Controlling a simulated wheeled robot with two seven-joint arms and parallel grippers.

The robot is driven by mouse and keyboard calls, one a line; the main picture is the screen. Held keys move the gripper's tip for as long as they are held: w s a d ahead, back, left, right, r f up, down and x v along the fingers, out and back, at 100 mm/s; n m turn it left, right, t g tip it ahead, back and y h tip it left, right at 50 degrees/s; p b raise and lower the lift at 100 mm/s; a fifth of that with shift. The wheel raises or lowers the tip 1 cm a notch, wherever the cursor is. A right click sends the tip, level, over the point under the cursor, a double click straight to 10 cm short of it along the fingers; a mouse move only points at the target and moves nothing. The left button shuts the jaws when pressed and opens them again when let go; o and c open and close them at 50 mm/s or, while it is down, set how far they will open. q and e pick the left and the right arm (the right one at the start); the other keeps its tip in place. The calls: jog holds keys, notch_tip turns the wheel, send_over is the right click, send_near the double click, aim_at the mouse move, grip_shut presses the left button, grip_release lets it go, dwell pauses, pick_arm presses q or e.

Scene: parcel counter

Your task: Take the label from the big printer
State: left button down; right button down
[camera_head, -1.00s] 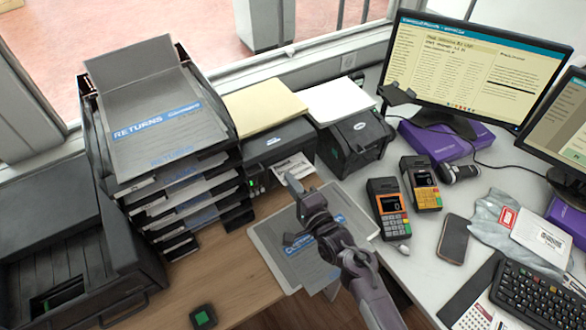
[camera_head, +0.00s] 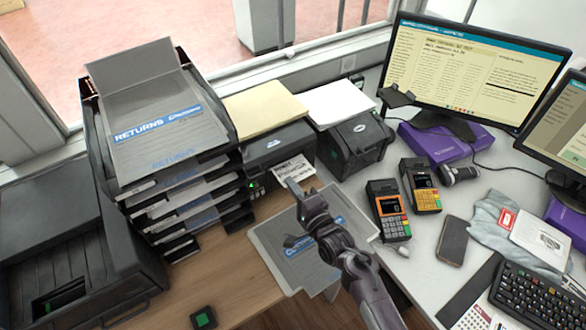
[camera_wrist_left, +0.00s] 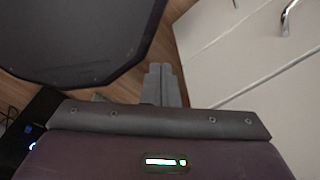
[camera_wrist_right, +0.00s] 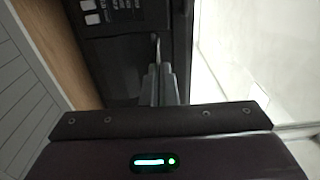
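A white printed label (camera_head: 294,172) stands at the front of the dark printer (camera_head: 272,147) that has yellowish paper on top. I cannot tell whether it still touches the slot. My right gripper (camera_head: 291,186) is at the label's lower edge, its fingers closed on it. In the right wrist view the fingers (camera_wrist_right: 165,84) are together, with a thin pale edge at their tips before the dark printer front. My left gripper shows only in its own wrist view (camera_wrist_left: 161,83), shut and empty above the floor.
A tall tray stack (camera_head: 160,150) stands close to the printer's left. A second dark printer (camera_head: 357,143) with white paper is on the right. A grey returns envelope (camera_head: 315,245) lies under my right arm. Two card terminals (camera_head: 388,210) stand to the right.

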jog(key=s+d+r+p, duration=0.2)
jog(key=s+r+p, duration=0.2)
jog(key=r+p, duration=0.2)
jog(key=shift+d+r+p, duration=0.3)
jog(key=shift+d+p, duration=0.1)
jog(key=shift+p, duration=0.65)
